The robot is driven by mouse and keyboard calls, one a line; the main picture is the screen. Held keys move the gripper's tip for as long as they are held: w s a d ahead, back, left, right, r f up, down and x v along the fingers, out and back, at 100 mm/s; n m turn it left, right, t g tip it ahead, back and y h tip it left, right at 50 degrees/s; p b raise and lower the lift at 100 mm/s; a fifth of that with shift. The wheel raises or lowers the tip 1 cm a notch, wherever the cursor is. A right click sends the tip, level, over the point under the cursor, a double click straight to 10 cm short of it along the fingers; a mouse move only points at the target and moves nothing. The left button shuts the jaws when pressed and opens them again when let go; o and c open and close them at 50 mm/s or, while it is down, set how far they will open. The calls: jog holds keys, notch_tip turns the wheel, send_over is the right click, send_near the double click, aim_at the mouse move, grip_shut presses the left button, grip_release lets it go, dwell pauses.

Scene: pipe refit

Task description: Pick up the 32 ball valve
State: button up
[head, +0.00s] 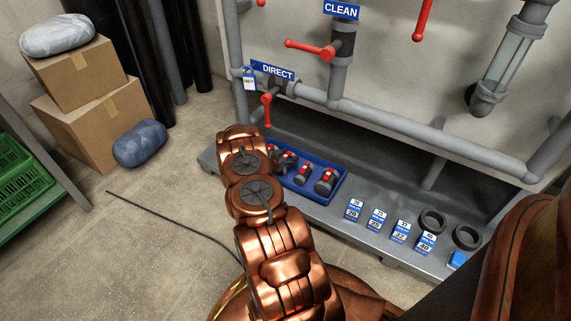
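A blue tray (305,192) stands on the grey ledge under the pipes. Several dark ball valves with red handles lie in it in a row. The rightmost valve (325,183) looks largest, with a middle valve (302,174) beside it and another valve (289,159) further left, close to my arm. I cannot read which valve is the 32. My copper-coloured arm reaches up to the tray's left end and covers part of it. My gripper (274,158) shows only as a small dark part beside the arm's wrist, at the tray's left end. Its fingers are too hidden to read.
Blue-and-white size cards (400,230) and dark rings (433,221) stand on the ledge to the right. Grey pipes with red levers (310,49) run above the tray. Cardboard boxes (80,115) and green crates (22,170) are at left. A cable (170,217) crosses the floor.

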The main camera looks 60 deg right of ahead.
jog(key=c, duration=0.7)
jog(key=shift+r, duration=0.15)
